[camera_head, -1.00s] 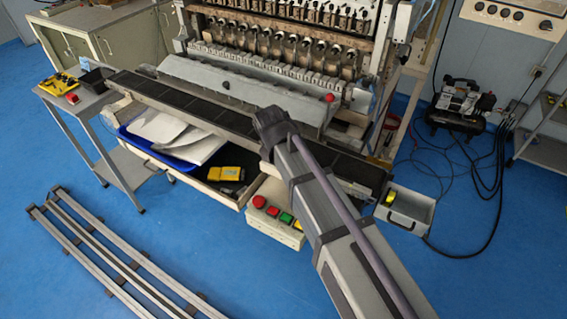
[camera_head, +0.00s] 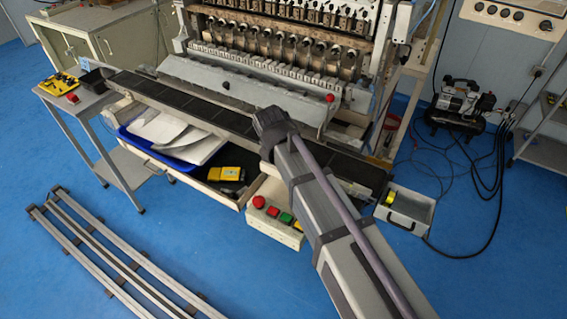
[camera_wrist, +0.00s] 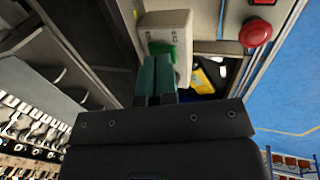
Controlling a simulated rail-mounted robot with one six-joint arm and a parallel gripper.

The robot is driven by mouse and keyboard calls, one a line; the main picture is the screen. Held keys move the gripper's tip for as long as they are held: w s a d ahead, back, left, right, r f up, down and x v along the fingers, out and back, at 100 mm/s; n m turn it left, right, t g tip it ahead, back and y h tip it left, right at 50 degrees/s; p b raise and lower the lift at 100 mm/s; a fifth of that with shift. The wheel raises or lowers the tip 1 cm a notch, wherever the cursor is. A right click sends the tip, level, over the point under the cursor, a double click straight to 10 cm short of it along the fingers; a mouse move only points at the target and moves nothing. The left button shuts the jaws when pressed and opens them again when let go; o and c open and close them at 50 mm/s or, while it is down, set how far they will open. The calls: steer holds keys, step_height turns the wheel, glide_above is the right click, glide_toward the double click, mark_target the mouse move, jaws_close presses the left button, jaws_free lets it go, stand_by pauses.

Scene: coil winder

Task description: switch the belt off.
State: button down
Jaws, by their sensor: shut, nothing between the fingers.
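The belt (camera_head: 190,107) is a long dark conveyor running along the front of the winding machine in the head view. In the wrist view a pale switch box (camera_wrist: 178,20) carries a green switch (camera_wrist: 160,49) with faint lettering that I cannot read. My gripper (camera_wrist: 157,62) is shut and empty. Its teal fingertips lie right at the lower edge of the green switch in the wrist view; I cannot tell whether they touch it. In the head view my arm hides the fingers and this switch box.
A control box (camera_head: 274,230) with a red mushroom button (camera_head: 259,201) and several coloured buttons sits below the belt. A red mushroom button (camera_wrist: 255,32) also shows in the wrist view. An open drawer holds a yellow device (camera_head: 226,173). A small grey bin (camera_head: 408,208) stands right of my arm.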

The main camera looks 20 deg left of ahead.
steer(key=shift+f+b, duration=0.6)
stand_by(0.5)
step_height(320, 180, up, 7)
steer(key=p, duration=0.7)
steer(key=shift+r, duration=0.1)
steer(key=shift+m, duration=0.3)
steer(key=s+d+m+g, duration=0.1)
steer(key=s+d+m, duration=0.2)
steer(key=d, duration=0.8)
steer(key=s+d+m+g, duration=0.1)
steer(key=s+d+m, duration=0.2)
steer(key=d, duration=0.9)
steer(key=s+d+m+g, duration=0.1)
steer(key=s+d+m, duration=0.2)
steer(key=d+m, duration=0.5)
steer(key=d+f, duration=0.1)
steer(key=d, duration=0.2)
steer(key=shift+s+d+y, duration=0.15)
steer(key=shift+s+y, duration=0.05)
steer(key=shift+y, duration=0.2)
